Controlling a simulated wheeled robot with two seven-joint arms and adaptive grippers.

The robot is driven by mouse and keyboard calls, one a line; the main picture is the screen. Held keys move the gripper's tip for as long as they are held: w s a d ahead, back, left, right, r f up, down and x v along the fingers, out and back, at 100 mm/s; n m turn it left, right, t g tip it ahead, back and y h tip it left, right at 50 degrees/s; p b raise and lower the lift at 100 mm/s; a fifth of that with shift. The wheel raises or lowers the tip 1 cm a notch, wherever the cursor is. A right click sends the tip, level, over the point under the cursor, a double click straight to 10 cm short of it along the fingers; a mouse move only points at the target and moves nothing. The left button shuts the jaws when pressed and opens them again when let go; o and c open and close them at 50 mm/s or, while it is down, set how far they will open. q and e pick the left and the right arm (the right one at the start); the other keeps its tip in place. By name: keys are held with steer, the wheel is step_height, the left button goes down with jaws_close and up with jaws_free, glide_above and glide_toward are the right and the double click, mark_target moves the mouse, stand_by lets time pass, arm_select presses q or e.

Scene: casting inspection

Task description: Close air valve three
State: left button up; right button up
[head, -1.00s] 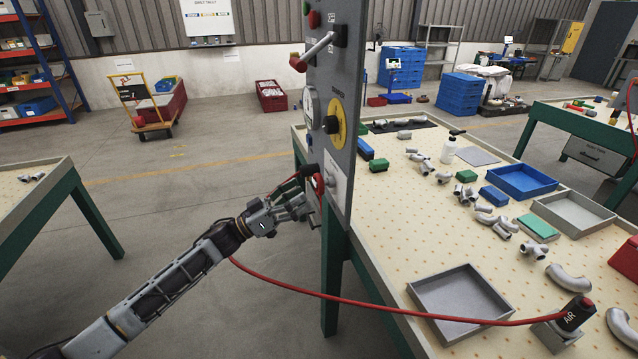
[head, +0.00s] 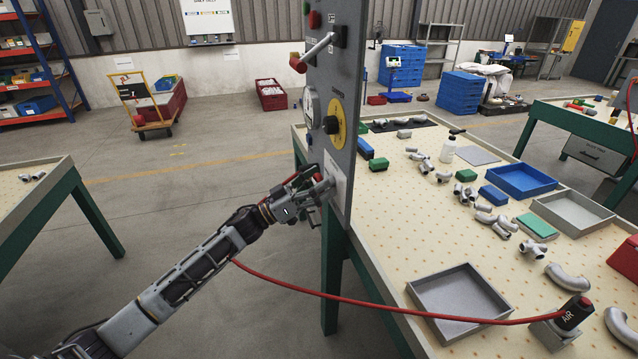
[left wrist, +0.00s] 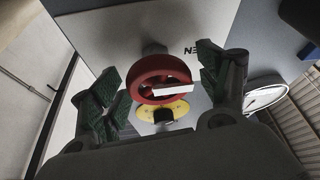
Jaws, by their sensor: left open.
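A grey upright control panel (head: 345,100) stands at the near left edge of the perforated bench. My left gripper (head: 316,188) is at the low part of its face, fingers pointing at it. In the left wrist view, a red round valve handle (left wrist: 150,70) with a white bar sits between the two green-padded fingers of the left gripper (left wrist: 165,90). The fingers are apart, one on each side of it, with gaps visible. In the head view the fingers mostly hide the handle. Its number cannot be read. My right gripper is not in view.
Above the gripper, the panel carries a yellow disc with a black knob (head: 332,124), a gauge (head: 309,107) and a protruding lever (head: 318,50). A red hose (head: 350,299) runs below to the AIR fitting (head: 574,315). Open floor lies left of the panel.

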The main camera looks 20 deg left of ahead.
arm_select(q)
steer(key=shift+c, duration=0.4)
steer(key=c, duration=1)
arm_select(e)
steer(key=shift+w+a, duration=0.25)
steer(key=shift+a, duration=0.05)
